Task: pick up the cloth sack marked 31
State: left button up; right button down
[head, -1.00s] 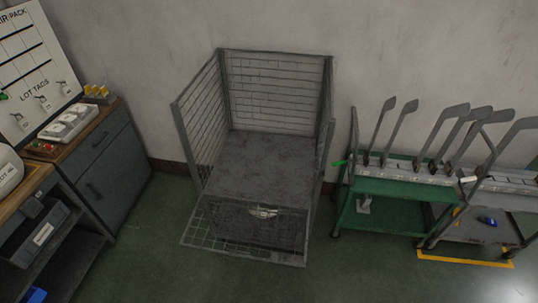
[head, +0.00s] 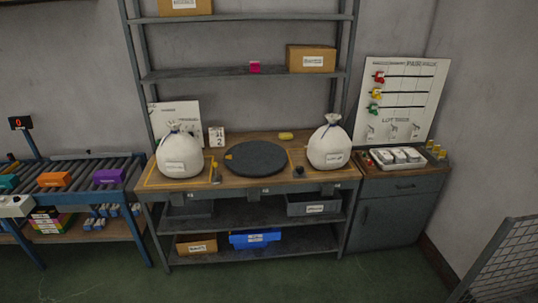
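Two tied white cloth sacks stand upright on the wooden workbench (head: 222,183). One sack (head: 180,152) stands at the left end, inside a yellow outline. The other sack (head: 330,148) stands at the right end. Each bears a pale label on its front, but the print is too small to read, so I cannot tell which one is marked 31. Neither of my grippers is in view.
A dark round plate (head: 256,158) lies between the sacks. A small card stand (head: 217,137) is behind it. A roller conveyor (head: 75,176) with coloured boxes adjoins at left, a grey cabinet (head: 395,212) at right. Green floor (head: 330,284) in front is clear.

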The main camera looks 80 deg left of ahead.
aim_at(179, 155)
jog(key=u, duration=3.4)
jog(key=i+j, duration=0.1)
jog(key=i, duration=0.15)
